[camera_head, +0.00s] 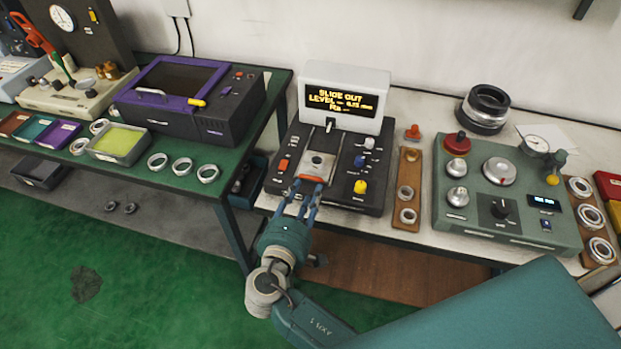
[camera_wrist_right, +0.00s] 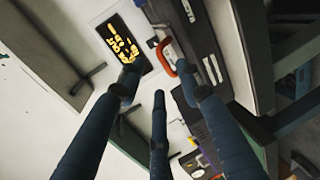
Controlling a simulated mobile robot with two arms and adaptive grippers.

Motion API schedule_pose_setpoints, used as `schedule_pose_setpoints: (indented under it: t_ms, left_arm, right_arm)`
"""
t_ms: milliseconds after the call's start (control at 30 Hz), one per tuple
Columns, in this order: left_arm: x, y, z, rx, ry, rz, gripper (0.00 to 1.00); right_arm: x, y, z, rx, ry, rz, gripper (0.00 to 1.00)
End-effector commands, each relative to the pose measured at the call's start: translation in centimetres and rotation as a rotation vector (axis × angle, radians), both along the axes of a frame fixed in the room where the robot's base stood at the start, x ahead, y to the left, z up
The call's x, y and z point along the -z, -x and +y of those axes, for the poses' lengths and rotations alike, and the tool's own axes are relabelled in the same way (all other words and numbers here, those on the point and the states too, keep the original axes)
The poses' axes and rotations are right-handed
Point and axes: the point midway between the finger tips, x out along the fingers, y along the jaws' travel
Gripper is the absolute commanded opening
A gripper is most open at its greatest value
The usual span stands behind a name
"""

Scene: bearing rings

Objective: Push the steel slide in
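The steel slide (camera_head: 318,162) sticks out at the front of a dark instrument with a white display head (camera_head: 345,95), which reads "SLIDE OUT". An orange-red handle (camera_head: 311,179) is at the slide's near end; it also shows in the right wrist view (camera_wrist_right: 173,57). My right gripper (camera_head: 304,193) is just in front of the handle, with its blue fingers pointing at the instrument. In the right wrist view the fingers (camera_wrist_right: 158,82) are spread apart with nothing between them. I cannot tell whether a fingertip touches the handle. My left gripper is not in view.
A brown board with rings (camera_head: 408,190) lies just right of the instrument. A green control box (camera_head: 505,200) stands farther right. A green-topped bench (camera_head: 210,192) with a purple-framed machine (camera_head: 185,95) is at the left, across a gap.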

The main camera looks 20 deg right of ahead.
Motion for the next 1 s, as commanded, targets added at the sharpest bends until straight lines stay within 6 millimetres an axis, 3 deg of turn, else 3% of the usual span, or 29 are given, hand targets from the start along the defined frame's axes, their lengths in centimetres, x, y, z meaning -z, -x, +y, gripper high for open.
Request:
schedule_pose_setpoints:
  t_ms: [100,300,667,867,1000]
  left_arm:
    - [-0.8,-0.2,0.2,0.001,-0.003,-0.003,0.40]
    - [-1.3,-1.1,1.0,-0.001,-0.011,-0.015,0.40]
    - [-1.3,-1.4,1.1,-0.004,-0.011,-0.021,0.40]
    - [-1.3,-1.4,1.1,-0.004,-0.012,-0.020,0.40]
    - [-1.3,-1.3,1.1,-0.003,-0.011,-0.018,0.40]
  right_arm:
    - [0.2,-1.9,-1.2,0.000,0.003,-0.001,0.35]
    - [0.9,-3.8,-2.5,-0.001,0.001,0.000,0.35]
    - [1.2,-4.3,-2.8,-0.002,-0.001,0.001,0.35]
    - [1.2,-4.2,-2.8,-0.002,-0.001,0.001,0.00]
    - [1.2,-4.2,-2.8,-0.002,-0.002,0.002,0.00]
